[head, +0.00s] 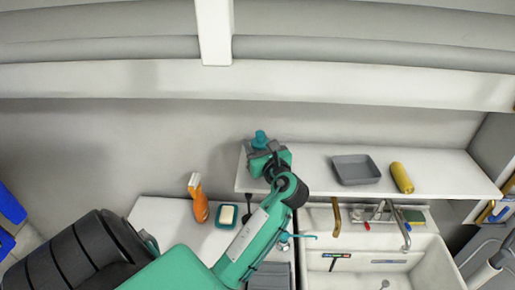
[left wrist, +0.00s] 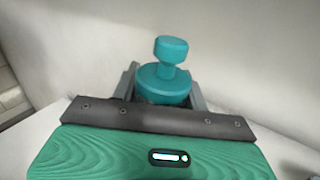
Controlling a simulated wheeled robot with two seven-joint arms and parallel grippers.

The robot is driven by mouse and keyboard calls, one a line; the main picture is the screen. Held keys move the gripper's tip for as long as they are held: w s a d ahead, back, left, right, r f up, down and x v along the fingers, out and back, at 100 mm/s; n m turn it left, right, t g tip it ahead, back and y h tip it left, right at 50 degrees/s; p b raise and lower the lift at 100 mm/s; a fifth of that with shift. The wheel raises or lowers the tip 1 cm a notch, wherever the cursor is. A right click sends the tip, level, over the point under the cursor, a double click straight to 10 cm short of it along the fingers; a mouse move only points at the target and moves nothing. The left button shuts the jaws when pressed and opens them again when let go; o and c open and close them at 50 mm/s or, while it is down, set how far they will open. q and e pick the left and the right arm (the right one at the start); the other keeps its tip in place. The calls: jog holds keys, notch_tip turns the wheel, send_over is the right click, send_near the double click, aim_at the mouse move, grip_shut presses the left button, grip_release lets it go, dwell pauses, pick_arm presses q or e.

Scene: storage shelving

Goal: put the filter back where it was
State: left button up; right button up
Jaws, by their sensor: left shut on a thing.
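The filter (head: 261,138) is a small teal piece with a round knob on top and a wider round body. It is at the left end of the white shelf (head: 315,165) above the sink. My left gripper (head: 262,149) is shut on it. In the left wrist view the filter (left wrist: 167,72) stands roughly upright between the two grey fingers (left wrist: 165,92), its lower part hidden by the gripper. I cannot tell whether it touches the shelf. My right gripper is not in view.
Below are a white sink (head: 420,262) with a faucet (head: 404,232), an orange spray bottle (head: 198,200) and a soap dish (head: 226,215). The shelf between gripper and tray is clear.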

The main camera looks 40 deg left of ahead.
pick_arm(q)
jog(key=shift+f, duration=0.95)
jog(key=o, duration=1.2)
jog(key=shift+c, duration=0.2)
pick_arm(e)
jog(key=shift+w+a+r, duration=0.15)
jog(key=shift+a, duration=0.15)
